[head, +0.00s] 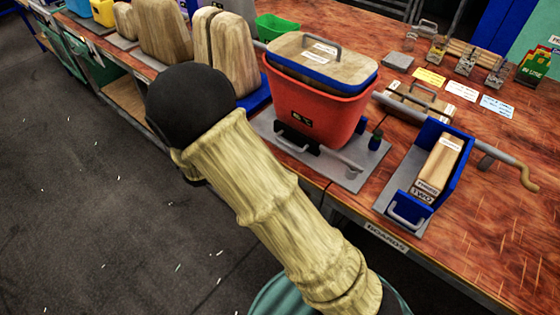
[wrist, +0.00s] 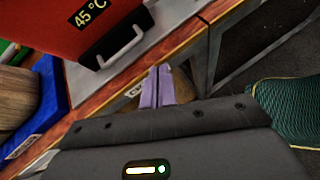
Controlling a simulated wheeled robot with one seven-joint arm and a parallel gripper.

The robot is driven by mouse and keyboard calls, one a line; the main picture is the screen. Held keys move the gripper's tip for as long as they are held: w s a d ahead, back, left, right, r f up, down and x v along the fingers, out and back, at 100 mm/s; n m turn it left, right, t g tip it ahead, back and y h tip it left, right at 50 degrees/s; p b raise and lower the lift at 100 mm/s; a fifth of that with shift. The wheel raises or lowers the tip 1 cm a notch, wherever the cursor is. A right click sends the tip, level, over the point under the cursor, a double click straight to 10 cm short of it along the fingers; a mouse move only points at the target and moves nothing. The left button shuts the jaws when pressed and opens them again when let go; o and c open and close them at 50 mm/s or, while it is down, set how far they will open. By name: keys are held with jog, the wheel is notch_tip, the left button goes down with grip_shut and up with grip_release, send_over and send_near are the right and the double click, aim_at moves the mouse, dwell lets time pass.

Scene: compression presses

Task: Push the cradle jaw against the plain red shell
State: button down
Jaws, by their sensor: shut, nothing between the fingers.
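The red shell (head: 318,105) is a tub with a dark label on its front. It stands on a grey base plate (head: 345,180) on the bench. A black bracket (head: 298,138) with light grey bar handles sits low at its front; it may be the cradle jaw, but I cannot tell whether it touches the shell. In the wrist view the red shell (wrist: 65,25) reads "45 °C", with a grey handle (wrist: 118,47) below the label. My gripper (wrist: 158,72) has purple fingers, shut and empty, in front of the bench edge, below and right of that handle, apart from it.
Wooden blocks (head: 165,40) stand left. The bench's front edge is near my fingers; the dark floor is open.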

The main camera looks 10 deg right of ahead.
jog(key=a+n+t+b, duration=0.2)
jog(key=n+t, duration=0.1)
jog(key=a+f+n+t+h+b, duration=0.1)
jog(key=a+n+t+b, duration=0.1)
jog(key=a+t, duration=0.1)
jog(key=shift+s+a+f+n, duration=0.2)
jog(key=shift+a+n, duration=0.05)
jog(key=shift+n, duration=0.15)
jog(key=x, duration=1.4)
jog(key=shift+s+d+b, duration=0.1)
jog(key=shift+b, duration=0.3)
